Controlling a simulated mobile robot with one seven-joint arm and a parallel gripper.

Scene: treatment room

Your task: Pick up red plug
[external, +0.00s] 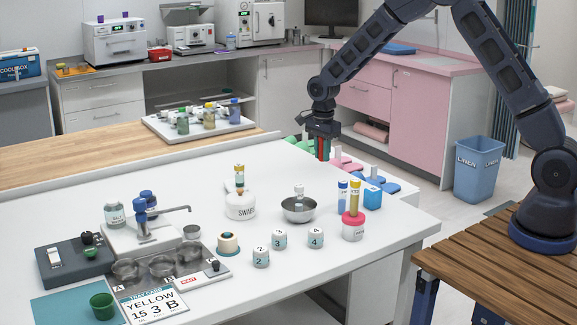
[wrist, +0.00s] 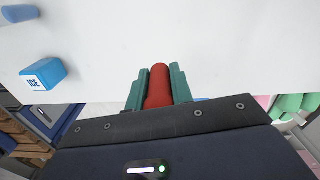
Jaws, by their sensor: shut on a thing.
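The red plug (wrist: 159,86) is a rounded red piece held between the two green fingers of my gripper (wrist: 158,88) in the wrist view. In the external view my gripper (external: 323,147) points down beyond the far right edge of the white table, and a bit of the red plug (external: 320,150) shows between its fingers. The fingers are shut on the plug. The plug's lower end is hard to make out in the external view.
The white table (external: 180,190) carries a metal bowl (external: 298,209), a SWAB jar (external: 240,204), numbered white pots (external: 279,239) and a pink-lidded pot (external: 353,226). A blue ICE block (external: 372,195) stands near the right edge; it also shows in the wrist view (wrist: 43,75). Pink and green pieces lie near my gripper.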

